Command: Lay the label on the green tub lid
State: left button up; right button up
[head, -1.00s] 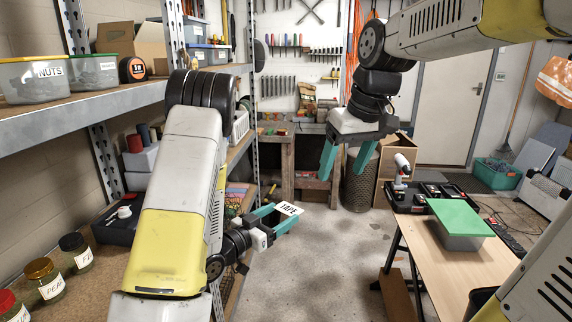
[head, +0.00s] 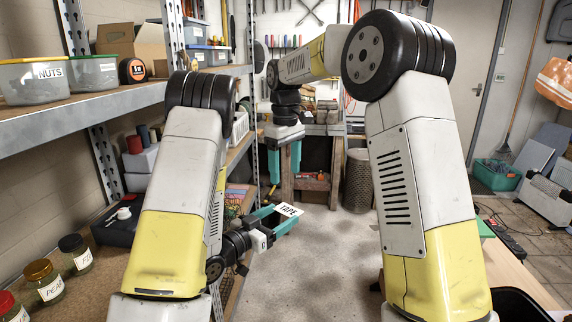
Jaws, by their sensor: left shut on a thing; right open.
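My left gripper (head: 279,217) is shut on the white label (head: 290,210), which has dark lettering that reads "TAPE". It holds the label in the air over the floor, left of the work table. My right gripper (head: 284,160) is open and empty, fingers down, farther back and above the left one. The green tub lid (head: 485,228) shows only as a small green sliver at the right. My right arm hides the rest of it and the tub below.
The wooden table (head: 512,275) at the right is largely behind my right arm. Shelves (head: 130,98) with tubs fill the left side, and jars (head: 75,253) stand on the lower shelf. A workbench (head: 325,150) stands at the back. The floor (head: 335,255) between is clear.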

aim_at(286, 209)
notch_tip(286, 209, down, 11)
jog(key=shift+r, duration=0.15)
dwell(0.4)
jog(key=c, duration=1.4)
pick_arm(q)
jog(key=o, duration=1.4)
jog(key=shift+c, duration=0.2)
pick_arm(e)
jog(key=shift+c, duration=0.2)
